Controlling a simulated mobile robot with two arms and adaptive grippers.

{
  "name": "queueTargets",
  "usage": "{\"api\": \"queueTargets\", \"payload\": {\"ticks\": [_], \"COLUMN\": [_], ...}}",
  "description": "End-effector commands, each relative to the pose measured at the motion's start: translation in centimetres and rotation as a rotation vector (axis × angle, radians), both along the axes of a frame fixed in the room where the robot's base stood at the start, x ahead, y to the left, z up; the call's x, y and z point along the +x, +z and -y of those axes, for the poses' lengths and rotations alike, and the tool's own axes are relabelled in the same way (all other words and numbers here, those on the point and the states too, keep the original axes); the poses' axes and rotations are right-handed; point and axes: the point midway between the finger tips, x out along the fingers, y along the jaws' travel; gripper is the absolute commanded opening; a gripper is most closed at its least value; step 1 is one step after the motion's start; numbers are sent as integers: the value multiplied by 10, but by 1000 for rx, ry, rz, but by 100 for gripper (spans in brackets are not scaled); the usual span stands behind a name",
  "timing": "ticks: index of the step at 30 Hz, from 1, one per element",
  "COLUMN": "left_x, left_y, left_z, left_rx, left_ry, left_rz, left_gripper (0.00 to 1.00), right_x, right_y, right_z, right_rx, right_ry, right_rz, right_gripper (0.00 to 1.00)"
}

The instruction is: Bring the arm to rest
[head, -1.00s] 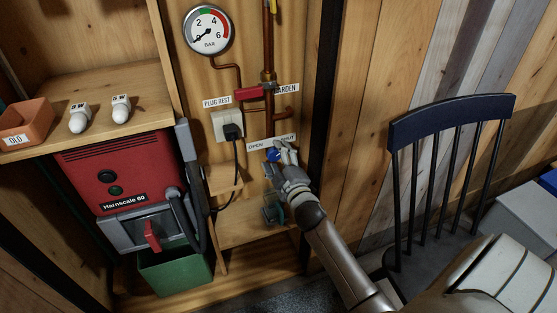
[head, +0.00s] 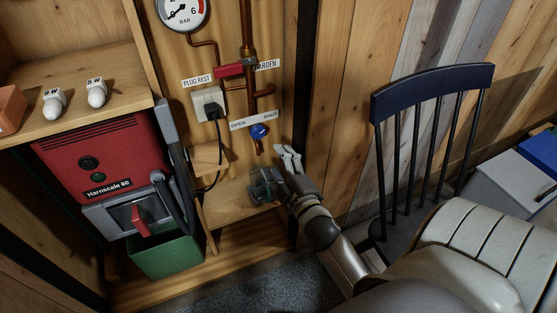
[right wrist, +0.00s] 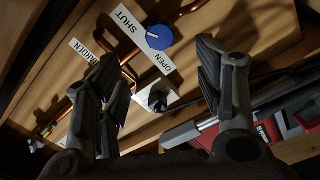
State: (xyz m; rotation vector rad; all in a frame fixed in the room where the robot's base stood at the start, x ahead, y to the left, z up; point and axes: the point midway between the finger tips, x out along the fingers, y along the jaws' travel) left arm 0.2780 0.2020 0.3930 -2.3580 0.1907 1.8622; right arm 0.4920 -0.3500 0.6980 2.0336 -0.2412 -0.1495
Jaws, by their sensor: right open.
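My right gripper (head: 288,158) is open and empty in the head view, to the right of and a little below the blue knob (head: 259,131). The knob sits under the OPEN/SHUT label (head: 253,120) on the pine panel. In the right wrist view the knob (right wrist: 159,37) shows beyond and between the two spread fingers of my gripper (right wrist: 165,90), apart from both. My right arm reaches in from the lower right of the head view. My left gripper does not show.
A red boiler (head: 108,158) with a green bin (head: 165,255) stands at left. A dark chair (head: 432,95) stands close to the right of my arm. A plug (head: 212,112) and its cable, a red valve handle (head: 230,70) and copper pipes are on the panel.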

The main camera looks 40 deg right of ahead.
Motion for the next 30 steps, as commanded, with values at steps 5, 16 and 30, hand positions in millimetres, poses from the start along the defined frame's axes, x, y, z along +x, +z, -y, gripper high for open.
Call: {"api": "queueTargets", "payload": {"ticks": [5, 16, 30], "left_x": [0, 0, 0], "left_y": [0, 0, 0], "left_z": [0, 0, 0], "left_rx": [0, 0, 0], "left_ry": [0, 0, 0], "left_rz": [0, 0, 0], "left_gripper": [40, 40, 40], "right_x": [0, 0, -99], "right_y": [0, -3, -230], "right_z": [0, 0, -84], "right_rx": [0, 10, 694], "right_ry": [0, -1, -209], "right_rz": [1, -9, -702], "right_gripper": [62, 62, 62]}}
